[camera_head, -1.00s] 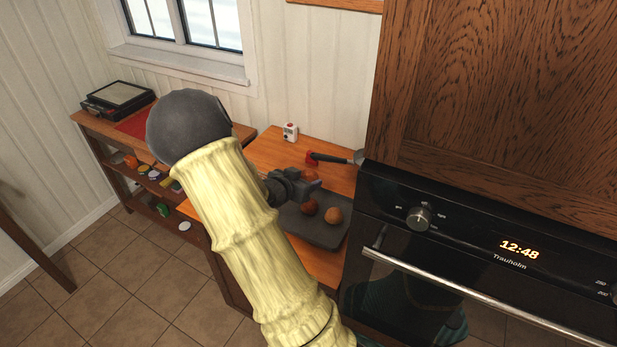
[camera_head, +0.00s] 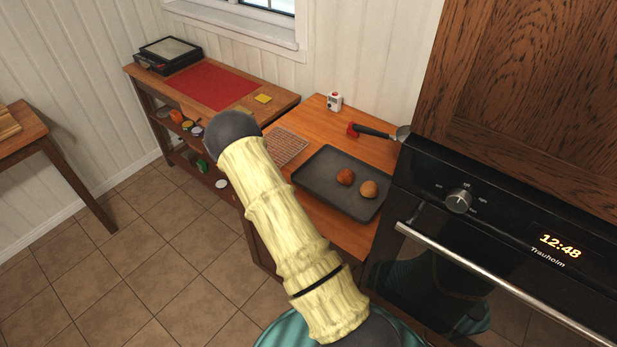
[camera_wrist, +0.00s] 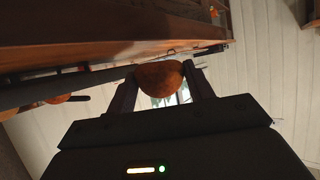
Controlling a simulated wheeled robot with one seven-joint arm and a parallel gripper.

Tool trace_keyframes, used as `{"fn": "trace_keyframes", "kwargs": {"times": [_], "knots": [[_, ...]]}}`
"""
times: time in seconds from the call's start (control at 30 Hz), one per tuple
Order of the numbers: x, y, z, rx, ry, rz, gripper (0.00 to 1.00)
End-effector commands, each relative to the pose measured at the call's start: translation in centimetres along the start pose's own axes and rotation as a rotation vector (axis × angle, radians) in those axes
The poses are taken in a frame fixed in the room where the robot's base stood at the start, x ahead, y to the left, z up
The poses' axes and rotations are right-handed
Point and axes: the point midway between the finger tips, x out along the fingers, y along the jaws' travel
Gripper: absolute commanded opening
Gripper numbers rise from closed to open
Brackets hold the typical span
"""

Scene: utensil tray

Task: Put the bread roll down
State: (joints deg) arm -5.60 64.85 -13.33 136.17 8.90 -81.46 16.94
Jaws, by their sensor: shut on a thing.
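My gripper (camera_wrist: 161,84) is shut on a round brown bread roll (camera_wrist: 159,76), which sits between its two fingers in the wrist view. In the head view the gripper and this roll are hidden behind my pale arm. A dark baking tray (camera_head: 318,190) lies on the wooden counter beside the oven. Two other rolls rest on it, a darker one (camera_head: 345,176) and a lighter one (camera_head: 369,188). In the wrist view a dark edge, likely the tray, shows at the left with orange-brown shapes by it.
A wire rack (camera_head: 288,145) lies on the counter left of the tray. A white timer (camera_head: 334,101) and a black-and-red utensil (camera_head: 375,131) are behind. The oven (camera_head: 470,220) stands right.

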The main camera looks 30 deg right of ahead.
Motion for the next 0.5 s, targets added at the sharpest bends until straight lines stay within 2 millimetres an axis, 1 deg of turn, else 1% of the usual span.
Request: {"fn": "trace_keyframes", "kwargs": {"times": [0.03, 0.07, 0.1, 0.17, 0.2, 0.3, 0.4, 0.5], "knots": [[-0.2, -1.5, 2.1, -0.027, -0.008, -0.051, 0.31], [-0.4, -2.3, 3.1, -0.041, -0.008, -0.080, 0.31], [-0.6, -3.4, 4.5, -0.059, -0.008, -0.117, 0.31], [-0.8, -4.8, 6.8, -0.085, -0.007, -0.168, 0.31], [-0.8, -5.6, 8.5, -0.099, -0.006, -0.197, 0.31], [-0.6, -6.8, 11.6, -0.117, -0.002, -0.238, 0.31], [0.1, -7.2, 13.8, -0.124, 0.001, -0.252, 0.31], [0.8, -7.3, 15.6, -0.127, 0.002, -0.257, 0.31]]}}
